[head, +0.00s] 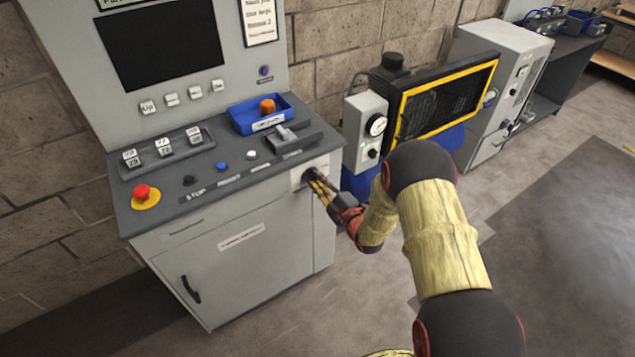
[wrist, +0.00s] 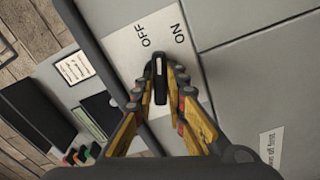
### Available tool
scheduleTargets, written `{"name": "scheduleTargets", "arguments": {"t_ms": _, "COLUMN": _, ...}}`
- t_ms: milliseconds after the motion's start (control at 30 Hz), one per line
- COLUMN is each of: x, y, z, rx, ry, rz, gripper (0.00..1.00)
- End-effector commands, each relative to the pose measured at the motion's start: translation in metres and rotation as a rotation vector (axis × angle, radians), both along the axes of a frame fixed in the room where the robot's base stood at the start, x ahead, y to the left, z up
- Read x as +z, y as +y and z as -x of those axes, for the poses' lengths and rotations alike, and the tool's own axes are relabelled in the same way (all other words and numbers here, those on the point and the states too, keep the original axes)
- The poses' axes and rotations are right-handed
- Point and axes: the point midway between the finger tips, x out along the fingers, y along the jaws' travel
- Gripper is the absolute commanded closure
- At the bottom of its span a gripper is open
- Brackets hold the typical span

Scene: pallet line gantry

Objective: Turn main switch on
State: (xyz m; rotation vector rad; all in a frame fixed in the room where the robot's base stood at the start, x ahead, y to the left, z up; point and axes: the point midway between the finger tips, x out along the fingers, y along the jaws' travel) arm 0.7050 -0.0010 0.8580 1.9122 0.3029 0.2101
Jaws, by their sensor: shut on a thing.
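The main switch is a black rotary knob (wrist: 159,82) with a white mark, on a light plate (wrist: 118,42) lettered OFF and ON. In the wrist view the knob points up the picture, roughly between the two words; I cannot tell its exact setting. My gripper (wrist: 164,74) has its yellow fingers closed on both sides of the knob. In the head view my gripper (head: 315,182) meets the switch at the upper right of the grey console's front (head: 240,262); the fingers partly hide the knob there.
The console top carries a red emergency button (head: 143,193), several small buttons, a lever (head: 287,135) and a blue tray (head: 243,123) with an orange part. A grey gauge box (head: 366,128) and a yellow-framed unit (head: 447,95) stand just right. The floor (head: 560,235) at right is clear.

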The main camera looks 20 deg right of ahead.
Motion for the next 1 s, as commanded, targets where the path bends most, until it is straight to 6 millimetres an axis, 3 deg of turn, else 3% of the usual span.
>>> {"name": "scheduleTargets", "arguments": {"t_ms": 1000, "x": -0.0021, "y": 0.0, "z": 0.0008, "rx": -0.002, "ry": 0.297, "rz": -0.901, "gripper": 1.0}}
